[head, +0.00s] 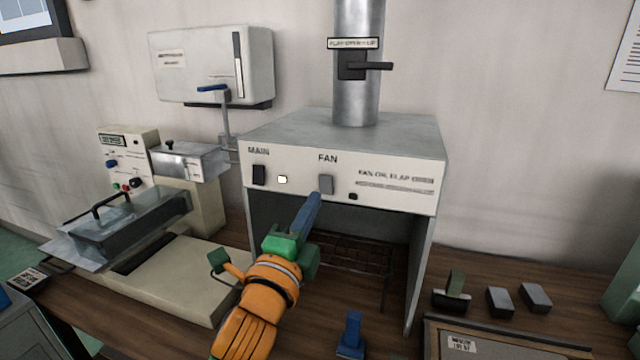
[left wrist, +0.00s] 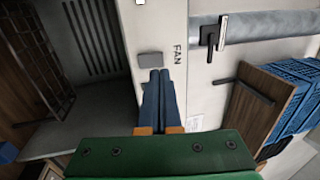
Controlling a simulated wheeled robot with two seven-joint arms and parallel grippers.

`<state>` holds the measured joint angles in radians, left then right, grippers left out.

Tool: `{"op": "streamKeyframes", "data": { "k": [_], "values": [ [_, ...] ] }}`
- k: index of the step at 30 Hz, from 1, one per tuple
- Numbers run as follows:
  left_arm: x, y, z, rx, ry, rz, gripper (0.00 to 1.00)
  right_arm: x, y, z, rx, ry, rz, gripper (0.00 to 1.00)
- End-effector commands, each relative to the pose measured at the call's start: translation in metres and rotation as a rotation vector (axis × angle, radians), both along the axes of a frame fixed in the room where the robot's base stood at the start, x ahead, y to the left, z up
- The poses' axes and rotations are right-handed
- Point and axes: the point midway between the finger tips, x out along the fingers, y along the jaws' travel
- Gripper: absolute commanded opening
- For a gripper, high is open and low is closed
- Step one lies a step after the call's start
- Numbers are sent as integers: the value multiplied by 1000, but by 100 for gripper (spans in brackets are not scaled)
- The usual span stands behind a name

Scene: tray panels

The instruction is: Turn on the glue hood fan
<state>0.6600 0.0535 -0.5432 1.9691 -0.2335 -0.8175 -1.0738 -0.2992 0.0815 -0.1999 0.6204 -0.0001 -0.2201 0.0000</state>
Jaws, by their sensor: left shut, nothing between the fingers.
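The glue hood (head: 342,150) is a grey metal box with a white front panel. Its FAN switch (head: 326,184) is a grey rocker, with a small dark lamp (head: 353,196) to its right. The MAIN switch (head: 259,174) is black, with a bright white lamp (head: 283,180) beside it. My left gripper (head: 314,198) is shut and empty, its blue fingertips just below the FAN switch. In the left wrist view the fingertips (left wrist: 158,76) are close to the switch (left wrist: 150,59); I cannot tell whether they touch. My right gripper is not in view.
A duct (head: 358,95) with a black, roughly horizontal flap lever (head: 368,66) rises from the hood. A beige machine (head: 180,275) stands left. A blue object (head: 351,335) and grey blocks (head: 500,302) are on the wooden table. The wire rack (head: 350,255) sits inside the hood.

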Motion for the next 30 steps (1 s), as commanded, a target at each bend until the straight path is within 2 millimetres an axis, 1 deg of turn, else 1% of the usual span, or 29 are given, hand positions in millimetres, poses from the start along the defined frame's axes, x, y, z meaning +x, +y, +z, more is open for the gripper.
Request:
{"op": "streamKeyframes", "data": {
  "k": [1, 3, 6, 9, 12, 20, 23, 26, 27, 28, 30],
  "values": [
    [9, -3, 5, -1, 1, 0, 0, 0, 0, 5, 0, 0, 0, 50],
    [21, -7, 8, -1, 1, 1, 0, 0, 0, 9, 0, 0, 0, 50],
    [33, -11, 10, 0, 1, 1, 0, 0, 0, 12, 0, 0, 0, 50],
    [40, -13, 10, 0, 1, 1, 0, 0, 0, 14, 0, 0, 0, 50],
    [43, -14, 10, 0, 0, 0, 0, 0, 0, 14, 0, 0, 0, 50],
    [43, -14, 10, 0, 0, 0, 0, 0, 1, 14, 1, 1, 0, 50],
    [45, -15, 17, 6, 17, 0, 0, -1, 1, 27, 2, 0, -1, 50],
    [48, -16, 25, 21, 66, 0, 0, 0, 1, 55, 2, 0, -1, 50],
    [49, -16, 17, 23, 73, -1, 0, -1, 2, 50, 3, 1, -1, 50],
    [49, -16, 13, 21, 71, -1, 0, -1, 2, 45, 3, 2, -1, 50],
    [49, -16, 13, 22, 70, -1, 0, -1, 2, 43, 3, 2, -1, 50]
  ]
}}
